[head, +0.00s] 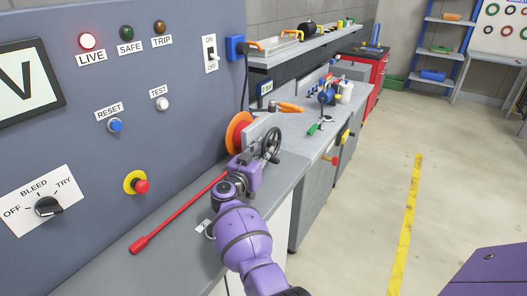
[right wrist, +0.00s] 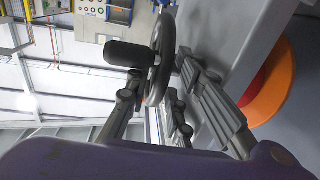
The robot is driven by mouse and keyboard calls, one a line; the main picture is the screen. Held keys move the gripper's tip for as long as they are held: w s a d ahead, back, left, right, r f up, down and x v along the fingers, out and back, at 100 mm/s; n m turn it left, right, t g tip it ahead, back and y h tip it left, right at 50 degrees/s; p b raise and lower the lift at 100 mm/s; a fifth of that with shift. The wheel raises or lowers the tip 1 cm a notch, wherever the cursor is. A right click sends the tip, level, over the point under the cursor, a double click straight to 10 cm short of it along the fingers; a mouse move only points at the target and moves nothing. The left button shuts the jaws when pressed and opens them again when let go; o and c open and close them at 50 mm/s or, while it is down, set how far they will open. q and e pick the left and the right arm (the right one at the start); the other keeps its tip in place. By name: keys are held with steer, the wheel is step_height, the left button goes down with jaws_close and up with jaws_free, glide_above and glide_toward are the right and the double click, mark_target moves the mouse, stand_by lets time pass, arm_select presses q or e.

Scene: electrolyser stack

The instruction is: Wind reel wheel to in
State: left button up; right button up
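The reel wheel is a black spoked handwheel (head: 270,145) on the grey bench, beside an orange reel disc (head: 238,131). In the right wrist view the wheel (right wrist: 161,62) shows nearly edge-on, with its dark knob (right wrist: 124,53) pointing left. The orange disc (right wrist: 268,88) is at the right there. My right gripper (head: 262,158) is at the wheel's near side. In the wrist view its fingers (right wrist: 158,82) stand apart, one on each side of the rim. Whether they touch the rim is hard to see. My left gripper is not in view.
A red bar (head: 180,212) lies along the bench in front of the control panel (head: 100,150). An orange-handled lever (head: 289,107) and a green-handled tool (head: 314,128) are beyond the wheel. Open floor with a yellow line (head: 407,220) lies to the right.

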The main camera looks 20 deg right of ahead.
mark_target(265, 142)
steer(key=shift+w+d+r, duration=0.1)
steer(key=shift+d, duration=0.05)
jaws_close()
steer(key=shift+r, duration=0.1)
steer(key=shift+w+r+g+y+p, duration=0.1)
steer(key=shift+r+g+y+p, duration=0.35)
steer(key=shift+g+y, duration=0.45)
steer(key=shift+w+d+r+m+g+y, duration=0.2)
steer(key=shift+r+g+y, duration=0.25)
steer(key=shift+g+y, duration=0.35)
steer(key=shift+w+d+r+m+g+y, duration=0.1)
steer(key=shift+d+r+g+y, duration=0.25)
steer(key=shift+g+y, duration=0.45)
